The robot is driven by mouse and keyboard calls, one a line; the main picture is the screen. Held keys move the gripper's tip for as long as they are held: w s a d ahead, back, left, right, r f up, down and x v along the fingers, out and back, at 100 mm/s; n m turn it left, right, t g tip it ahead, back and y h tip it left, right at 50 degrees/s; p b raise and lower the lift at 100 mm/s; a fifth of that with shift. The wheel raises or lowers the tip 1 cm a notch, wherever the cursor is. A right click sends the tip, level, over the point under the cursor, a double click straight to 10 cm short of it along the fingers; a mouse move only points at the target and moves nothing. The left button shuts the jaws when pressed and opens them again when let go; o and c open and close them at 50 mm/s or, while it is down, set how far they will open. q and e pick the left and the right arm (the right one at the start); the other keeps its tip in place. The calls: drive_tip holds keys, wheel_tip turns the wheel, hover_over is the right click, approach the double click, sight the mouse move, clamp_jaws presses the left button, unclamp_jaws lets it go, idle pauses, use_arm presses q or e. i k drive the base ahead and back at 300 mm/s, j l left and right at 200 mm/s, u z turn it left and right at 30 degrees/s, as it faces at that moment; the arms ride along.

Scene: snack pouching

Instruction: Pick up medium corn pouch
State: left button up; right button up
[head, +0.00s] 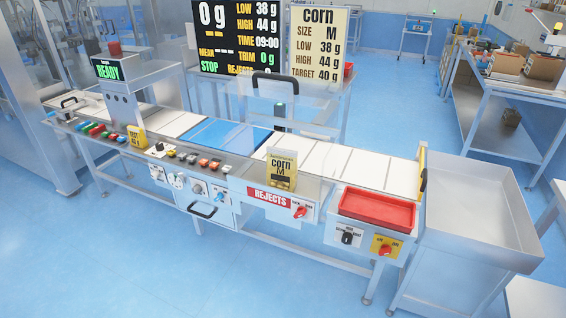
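A yellow pouch labelled "corn M" (282,168) stands upright near the middle of the head view. It is at the front edge of the conveyor line, just above the red "REJECTS" label (269,196). Its front faces me, and its lower part is dark. Neither of my grippers shows in this view, and nothing is seen touching the pouch.
Behind the pouch runs a conveyor (350,165) with white and blue sections. A red tray (377,209) sits to its right, above switches. A large metal bin (478,200) stands at the far right. A small yellow block (136,136) and coloured buttons line the left front.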

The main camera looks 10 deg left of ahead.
sight(282, 164)
drive_tip(key=i+j+z, duration=0.1)
drive_tip(key=i+j, duration=0.15)
drive_tip(key=i+j+z, duration=0.15)
drive_tip(key=j, duration=0.25)
drive_tip(key=i+j+z, duration=0.1)
drive_tip(key=i+j, duration=0.25)
drive_tip(key=i+j+z, duration=0.15)
drive_tip(key=j, duration=0.25)
drive_tip(key=i+j+z, duration=0.1)
drive_tip(key=i+j, duration=0.15)
drive_tip(key=j, duration=0.2)
drive_tip(key=k, duration=0.45)
